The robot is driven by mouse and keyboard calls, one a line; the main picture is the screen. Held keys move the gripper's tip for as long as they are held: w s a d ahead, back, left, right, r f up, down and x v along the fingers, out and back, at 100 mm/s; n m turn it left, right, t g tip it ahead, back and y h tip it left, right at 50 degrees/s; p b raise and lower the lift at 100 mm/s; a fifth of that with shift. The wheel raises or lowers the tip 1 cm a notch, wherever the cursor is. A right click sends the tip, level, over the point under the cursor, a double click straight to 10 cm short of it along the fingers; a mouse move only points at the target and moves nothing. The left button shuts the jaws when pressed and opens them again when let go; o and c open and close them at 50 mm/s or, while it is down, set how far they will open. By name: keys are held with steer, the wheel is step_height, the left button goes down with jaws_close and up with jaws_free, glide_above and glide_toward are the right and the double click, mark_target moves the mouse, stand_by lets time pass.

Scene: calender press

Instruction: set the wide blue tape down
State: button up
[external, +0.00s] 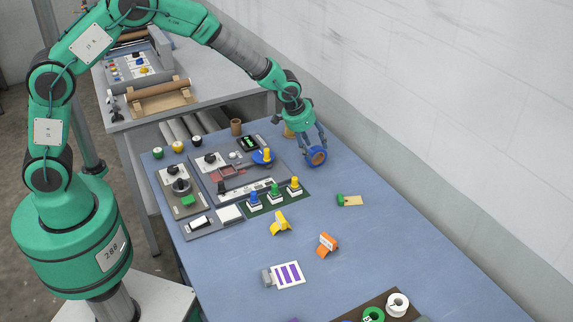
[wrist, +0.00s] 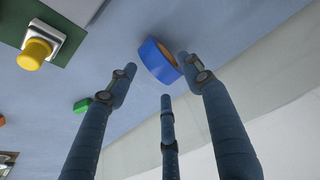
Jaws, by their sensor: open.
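The wide blue tape (external: 316,156) is a blue ring with a brown inside, at the far right part of the blue table (external: 350,240). In the wrist view the tape (wrist: 158,60) sits just past my fingertips, on the table surface as far as I can tell. My gripper (external: 311,146) hangs over the tape with its fingers spread. In the wrist view its three fingers (wrist: 158,84) are apart, with nothing clamped between them. The right finger's tip is very close to the tape's edge; I cannot tell whether it touches.
A board with blue, green and yellow buttons (external: 274,196) lies left of the tape. A green and tan tag (external: 349,200), a yellow clip (external: 280,223) and an orange clip (external: 327,245) lie nearer. A wall (external: 430,90) runs along the right. The table right of the tags is clear.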

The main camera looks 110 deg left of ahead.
steer(key=v, duration=0.6)
steer(key=shift+p, duration=0.35)
steer(key=shift+s+r, duration=0.1)
steer(key=shift+d, duration=0.1)
stand_by(0.3)
steer(key=s+d+r+m+t+h, duration=0.1)
steer(key=s+d+r+m, duration=0.15)
steer(key=d+r, duration=1.05)
steer(key=s+d+r+m, duration=0.2)
steer(key=s+d+r, duration=0.2)
steer(key=d+r, duration=0.85)
steer(key=s+d+m+t+h, duration=0.1)
steer(key=s+d+m, duration=0.3)
steer(key=s+d, duration=2.2)
steer(key=shift+r+t+h, duration=0.3)
steer(key=shift+r+h, duration=0.05)
steer(key=shift+h, duration=0.25)
